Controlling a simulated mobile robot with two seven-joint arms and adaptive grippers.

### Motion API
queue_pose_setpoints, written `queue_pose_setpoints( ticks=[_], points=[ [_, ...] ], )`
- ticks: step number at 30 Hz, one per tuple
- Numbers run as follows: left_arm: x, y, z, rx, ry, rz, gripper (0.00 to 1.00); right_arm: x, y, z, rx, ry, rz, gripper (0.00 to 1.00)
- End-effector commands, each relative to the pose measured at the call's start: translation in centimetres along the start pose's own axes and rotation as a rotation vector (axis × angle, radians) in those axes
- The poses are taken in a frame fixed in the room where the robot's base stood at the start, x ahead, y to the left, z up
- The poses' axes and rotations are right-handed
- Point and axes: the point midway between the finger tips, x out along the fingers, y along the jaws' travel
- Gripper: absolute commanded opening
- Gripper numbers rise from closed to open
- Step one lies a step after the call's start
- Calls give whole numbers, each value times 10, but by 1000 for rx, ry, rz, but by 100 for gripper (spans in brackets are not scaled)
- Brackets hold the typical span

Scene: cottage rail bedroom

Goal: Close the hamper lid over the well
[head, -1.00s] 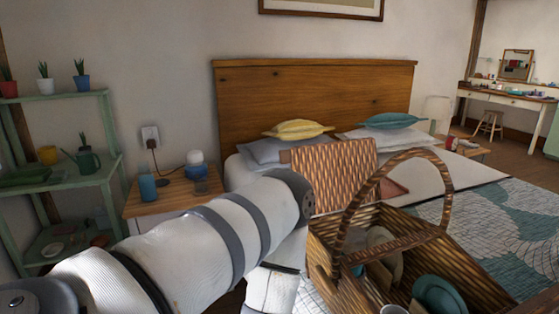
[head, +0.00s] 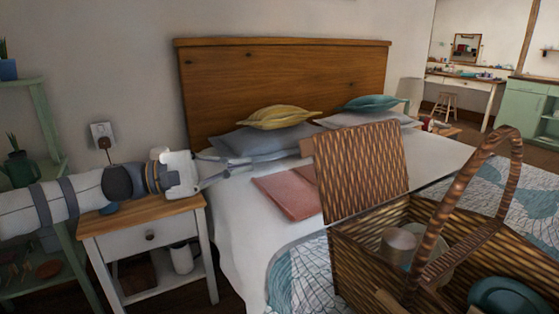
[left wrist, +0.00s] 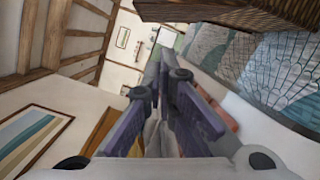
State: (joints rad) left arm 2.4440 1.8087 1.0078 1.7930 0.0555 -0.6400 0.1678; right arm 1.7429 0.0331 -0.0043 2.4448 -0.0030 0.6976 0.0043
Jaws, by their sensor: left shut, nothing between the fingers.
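The wicker hamper (head: 370,262) stands at the lower right in the head view, its arched handle (head: 509,178) upright. Its woven lid (head: 362,172) stands open, roughly upright, at the left end of the well. My left gripper (head: 297,153) reaches in from the left over the bed, its fingers shut and empty. Its tips are near the lid's upper left edge, on the side away from the well; I cannot tell whether they touch. In the left wrist view the closed fingers (left wrist: 160,62) point below a brown wooden-looking edge, probably the lid. My right gripper is not in view.
The well holds a tan cup (head: 398,245) and a teal dish (head: 508,297). A pink folded item (head: 287,197) lies on the bed beside the lid. My left arm passes over the nightstand (head: 150,238). The headboard (head: 285,90) and pillows are behind.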

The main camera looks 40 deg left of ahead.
Motion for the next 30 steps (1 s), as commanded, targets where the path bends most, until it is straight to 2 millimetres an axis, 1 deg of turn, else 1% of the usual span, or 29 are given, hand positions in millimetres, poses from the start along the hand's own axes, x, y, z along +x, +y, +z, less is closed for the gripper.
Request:
queue_pose_setpoints(
  ticks=[1, 3, 4, 8, 18, 19, 21, 24, 27, 30],
  points=[
    [-12, 11, -3, 6, 7, 35, 0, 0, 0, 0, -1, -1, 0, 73],
    [-17, 18, -4, 12, 8, 56, 0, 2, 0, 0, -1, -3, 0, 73],
    [-15, 18, -4, 12, 7, 58, 0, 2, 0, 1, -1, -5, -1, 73],
    [7, 16, -4, 11, 3, 52, 0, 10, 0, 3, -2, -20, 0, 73],
    [82, 17, -6, 9, 7, 48, 0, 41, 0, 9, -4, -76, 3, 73],
    [85, 19, -2, 9, 6, 50, 0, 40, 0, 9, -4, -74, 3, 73],
    [86, 25, 14, 11, 5, 56, 0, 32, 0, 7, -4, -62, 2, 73],
    [89, 25, 26, 12, 5, 56, 0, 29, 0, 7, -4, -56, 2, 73],
    [91, 24, 32, 11, 7, 55, 0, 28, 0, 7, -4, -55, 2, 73],
    [91, 23, 35, 11, 8, 54, 0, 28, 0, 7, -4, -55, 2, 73]
  ],
)
